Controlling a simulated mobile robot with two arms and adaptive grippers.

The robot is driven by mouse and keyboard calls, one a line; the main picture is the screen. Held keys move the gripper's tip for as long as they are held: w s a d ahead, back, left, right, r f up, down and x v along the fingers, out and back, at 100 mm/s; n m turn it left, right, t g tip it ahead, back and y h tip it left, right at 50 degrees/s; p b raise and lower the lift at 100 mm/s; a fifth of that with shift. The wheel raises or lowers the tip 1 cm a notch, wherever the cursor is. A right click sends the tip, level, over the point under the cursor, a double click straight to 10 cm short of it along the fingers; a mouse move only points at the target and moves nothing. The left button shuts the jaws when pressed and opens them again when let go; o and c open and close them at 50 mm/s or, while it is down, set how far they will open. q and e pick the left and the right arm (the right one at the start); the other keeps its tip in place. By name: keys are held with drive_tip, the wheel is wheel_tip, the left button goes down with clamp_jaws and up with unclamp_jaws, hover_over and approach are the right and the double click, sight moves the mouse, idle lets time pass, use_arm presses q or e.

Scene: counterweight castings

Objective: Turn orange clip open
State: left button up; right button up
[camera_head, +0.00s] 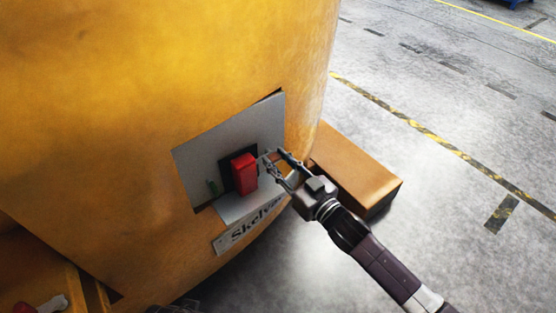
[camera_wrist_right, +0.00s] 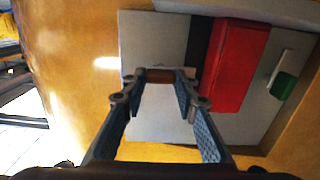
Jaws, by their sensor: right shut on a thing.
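The orange clip (camera_wrist_right: 160,75) shows in the right wrist view as a small orange-brown piece between my fingertips, against a grey panel. In the head view it is too small and too covered to make out. My right gripper (camera_head: 272,160) reaches in from the lower right to the recess in the big yellow casting (camera_head: 130,90). In the wrist view the right gripper (camera_wrist_right: 160,78) has its fingertips closed on the clip's two sides. The clip's turn angle cannot be told. My left gripper is not in view.
A red block (camera_head: 244,174) on a dark plate stands just left of my fingers, on the grey panel (camera_head: 205,155). A small green part (camera_head: 212,187) is farther left. A lettered plate (camera_head: 245,231) is below. A brown box-shaped block (camera_head: 358,166) lies right; open floor lies beyond.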

drive_tip(key=n+p, duration=0.2)
drive_tip(key=n, duration=0.4)
drive_tip(key=shift+s+a, duration=0.1)
drive_tip(key=n, duration=0.2)
drive_tip(key=shift+n+p, duration=0.3)
drive_tip(key=shift+p, duration=0.05)
drive_tip(key=shift+f+n, duration=0.1)
drive_tip(key=shift+n, duration=0.9)
drive_tip(key=n, duration=0.2)
drive_tip(key=shift+a+f+n, duration=0.1)
drive_tip(key=shift+n, duration=2.2)
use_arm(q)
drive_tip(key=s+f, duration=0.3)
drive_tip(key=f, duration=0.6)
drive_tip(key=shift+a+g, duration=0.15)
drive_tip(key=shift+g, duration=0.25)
use_arm(e)
drive_tip(key=shift+f+n, duration=0.1)
drive_tip(key=shift+n, duration=0.3)
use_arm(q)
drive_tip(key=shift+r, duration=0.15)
